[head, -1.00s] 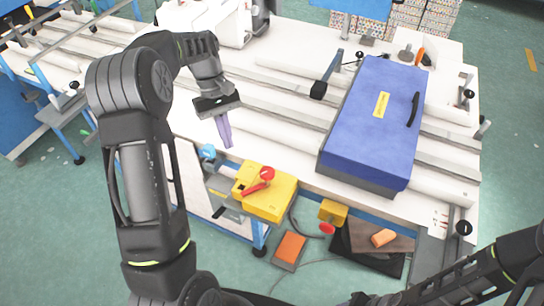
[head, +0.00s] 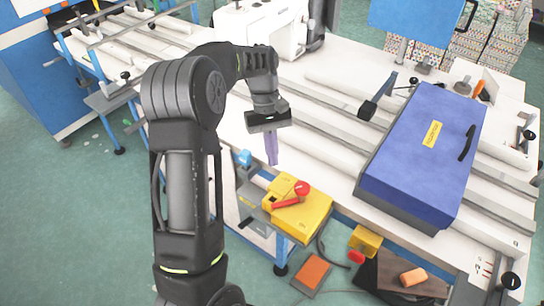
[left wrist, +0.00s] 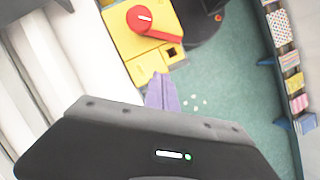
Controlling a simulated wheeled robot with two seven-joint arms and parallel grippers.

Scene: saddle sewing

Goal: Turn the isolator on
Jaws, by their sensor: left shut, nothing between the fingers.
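The isolator is a yellow box (head: 304,222) with a red rotary handle (head: 291,195), fixed at the front edge of the sewing table. In the left wrist view the yellow box (left wrist: 128,40) and red handle (left wrist: 146,20) show at the top. My left gripper (head: 272,163) has purple fingers pointing down. It is shut and empty, above and slightly behind the isolator, apart from it. In the left wrist view its fingertips (left wrist: 161,78) show just below the yellow box. My right gripper is out of view.
A blue case (head: 420,150) lies on the white table (head: 330,125) to the right. A smaller yellow box with a red button (head: 362,243) hangs at the table front. An orange pad (head: 312,272) lies below. A white sewing machine (head: 270,28) stands behind.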

